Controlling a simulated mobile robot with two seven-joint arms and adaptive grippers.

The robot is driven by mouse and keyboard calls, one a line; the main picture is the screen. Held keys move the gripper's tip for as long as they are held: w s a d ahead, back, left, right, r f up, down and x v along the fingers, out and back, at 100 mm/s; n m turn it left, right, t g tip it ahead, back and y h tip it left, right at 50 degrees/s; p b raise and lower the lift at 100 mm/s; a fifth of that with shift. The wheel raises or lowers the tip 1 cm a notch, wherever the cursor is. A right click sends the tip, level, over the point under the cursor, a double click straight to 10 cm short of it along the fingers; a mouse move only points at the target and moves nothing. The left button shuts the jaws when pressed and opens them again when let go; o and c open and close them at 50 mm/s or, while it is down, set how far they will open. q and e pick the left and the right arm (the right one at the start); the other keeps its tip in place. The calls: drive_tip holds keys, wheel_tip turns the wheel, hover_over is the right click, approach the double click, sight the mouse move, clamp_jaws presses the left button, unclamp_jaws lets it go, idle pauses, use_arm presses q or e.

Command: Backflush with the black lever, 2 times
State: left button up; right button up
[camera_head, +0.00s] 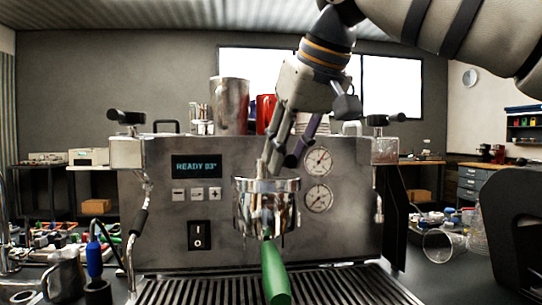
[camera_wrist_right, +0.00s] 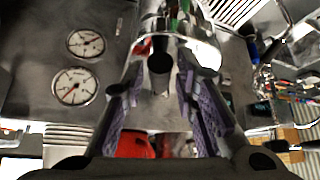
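The brewer (camera_head: 160,200) stands in front of me, its display reading READY 93°. A portafilter with a green handle (camera_head: 275,272) sits at the chrome group head (camera_head: 266,196) in the middle. My right gripper (camera_head: 277,165) reaches down from above to just over the group head. In the right wrist view its two purple-padded fingers (camera_wrist_right: 163,100) are apart. A dark round stub (camera_wrist_right: 160,63) shows beyond and between the fingertips; I cannot tell whether it is the black lever or whether they touch it. My left gripper is not in view.
Black-handled knobs stand at the brewer's top left (camera_head: 126,117) and top right (camera_head: 382,120). A metal cup (camera_head: 230,105) and a red cup (camera_head: 265,114) stand on top. A steel pitcher (camera_head: 65,275) is at the left, and a tipped glass (camera_head: 441,244) lies at the right.

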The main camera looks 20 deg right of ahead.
idle(0.3)
drive_tip(key=a+m+h, duration=0.1)
drive_tip(key=m, duration=0.1)
drive_tip(key=a+m+h, duration=0.1)
drive_tip(key=a+m, duration=0.1)
drive_tip(key=shift+w+a+h, duration=0.1)
drive_tip(key=shift+w+h, duration=0.05)
drive_tip(key=shift+h, duration=0.15)
drive_tip(key=a+m, duration=0.1)
drive_tip(key=a+m+h, duration=0.1)
drive_tip(key=shift+w+m+g, duration=0.3)
drive_tip(key=shift+w, duration=0.05)
drive_tip(key=shift+w+a+m+g+h, duration=0.45)
drive_tip(key=shift+a+m+h, duration=0.25)
drive_tip(key=shift+m, duration=0.5)
drive_tip(key=shift+d, duration=0.1)
idle(2.5)
